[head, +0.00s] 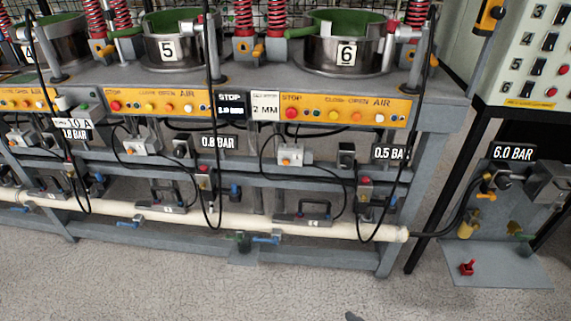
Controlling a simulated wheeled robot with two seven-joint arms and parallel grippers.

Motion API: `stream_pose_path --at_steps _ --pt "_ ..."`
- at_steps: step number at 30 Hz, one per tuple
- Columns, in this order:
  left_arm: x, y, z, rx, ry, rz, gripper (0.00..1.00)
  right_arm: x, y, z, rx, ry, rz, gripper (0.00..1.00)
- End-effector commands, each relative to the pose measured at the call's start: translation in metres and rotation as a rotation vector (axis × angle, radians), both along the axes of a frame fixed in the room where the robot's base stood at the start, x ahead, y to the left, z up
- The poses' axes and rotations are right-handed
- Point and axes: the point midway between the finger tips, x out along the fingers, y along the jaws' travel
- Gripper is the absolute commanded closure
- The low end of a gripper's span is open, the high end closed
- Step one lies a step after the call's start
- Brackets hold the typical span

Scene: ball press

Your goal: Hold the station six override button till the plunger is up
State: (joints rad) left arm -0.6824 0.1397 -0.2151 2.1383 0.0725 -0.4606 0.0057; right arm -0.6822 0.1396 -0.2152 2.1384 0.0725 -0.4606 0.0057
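The station six bowl (325,62) is a dark metal pot with a green rim and a white "6" plate (346,54). Its plunger cannot be made out; the frame cuts off the upper part of the station. A pale control panel (497,40) at the upper right has rows numbered 3 to 6. Its row 6 has a black switch (529,89) and a red button (551,92). A yellow strip (529,103) below bears text too small to read. Neither gripper can be identified in view.
The station six front strip (345,110) carries red, yellow and orange buttons. The station five bowl (170,48) stands to the left. A pale pipe (290,228) runs low along the bench.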

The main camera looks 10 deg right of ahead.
Motion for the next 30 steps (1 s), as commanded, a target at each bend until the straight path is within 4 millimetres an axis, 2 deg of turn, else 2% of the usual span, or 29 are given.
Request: stream_pose_path --at_steps 11,14,15,16,30 --pt "-0.0002 0.0 -0.0001 0.0 0.0 0.0 0.66 -0.0001 0.0 -0.0002 0.0 0.0 0.0 0.59" --pt "-0.0002 0.0 -0.0001 0.0 0.0 0.0 0.66 -0.0001 0.0 -0.0002 0.0 0.001 0.0 0.84" --pt "-0.0002 0.0 -0.0001 0.0 0.0 0.0 0.66 -0.0001 0.0 -0.0002 0.0 0.001 0.0 0.95" --pt "-0.0002 0.0 -0.0001 0.0 0.0 0.0 0.66 -0.0002 0.0 -0.0001 0.0 0.001 0.0 1.0" --pt "-0.0002 0.0 -0.0001 0.0 0.0 0.0 0.66 -0.0002 -0.0001 -0.0002 0.0 0.001 0.0 1.0"
